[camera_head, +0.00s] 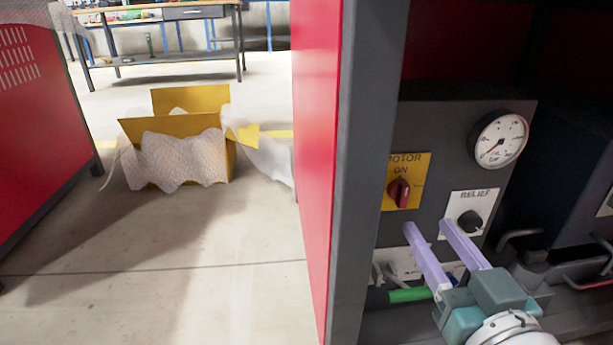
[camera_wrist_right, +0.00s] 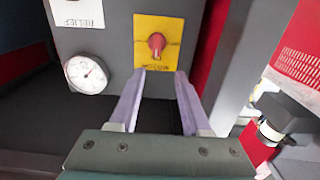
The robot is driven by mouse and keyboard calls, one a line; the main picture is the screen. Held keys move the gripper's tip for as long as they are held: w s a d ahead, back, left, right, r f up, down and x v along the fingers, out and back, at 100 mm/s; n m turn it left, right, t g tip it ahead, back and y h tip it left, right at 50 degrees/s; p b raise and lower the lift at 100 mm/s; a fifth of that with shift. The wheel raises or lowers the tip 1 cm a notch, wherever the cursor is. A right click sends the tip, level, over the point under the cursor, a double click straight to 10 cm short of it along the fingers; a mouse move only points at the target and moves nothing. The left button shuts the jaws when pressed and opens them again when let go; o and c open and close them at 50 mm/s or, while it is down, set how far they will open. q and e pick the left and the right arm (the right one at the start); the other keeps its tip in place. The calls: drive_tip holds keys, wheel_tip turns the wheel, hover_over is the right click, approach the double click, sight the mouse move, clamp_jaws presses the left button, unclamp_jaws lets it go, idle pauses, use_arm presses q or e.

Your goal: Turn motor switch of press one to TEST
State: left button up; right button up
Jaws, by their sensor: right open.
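The motor switch (camera_head: 398,192) is a red knob on a yellow plate marked MOTOR, with ON readable above the knob. It sits on the dark grey panel of the red press. In the right wrist view the red knob (camera_wrist_right: 157,42) shows upside down, ahead of the fingertips. My right gripper (camera_head: 426,226) is open and empty, its two lilac fingers pointing at the panel below and right of the knob in the head view. In the wrist view the fingers (camera_wrist_right: 156,74) are spread, apart from the knob. Any TEST marking is not readable.
A black RELIEF knob (camera_head: 470,221) sits right of the motor switch, below a round gauge (camera_head: 501,140). A green handle (camera_head: 408,295) is low on the panel. The press's red side wall (camera_head: 316,150) stands left. A yellow box (camera_head: 190,125) with wrap lies on the floor.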

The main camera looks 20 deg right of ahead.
sight(407, 188)
drive_tip(key=b+x, duration=0.4)
drive_tip(key=x, duration=0.4)
drive_tip(key=shift+w+d, duration=0.15)
drive_tip(key=shift+d, duration=0.1)
drive_tip(key=shift+w+d+b, duration=0.15)
drive_tip(key=shift+w+b, duration=0.1)
drive_tip(key=shift+b, duration=0.05)
use_arm(q)
drive_tip(key=f, duration=0.2)
drive_tip(key=d+f, duration=0.1)
drive_tip(key=f, duration=0.2)
drive_tip(key=shift+s, duration=0.2)
use_arm(e)
drive_tip(key=shift+c, duration=0.4)
drive_tip(key=shift+c, duration=0.8)
use_arm(q)
drive_tip(key=shift+a, duration=0.1)
use_arm(e)
clamp_jaws()
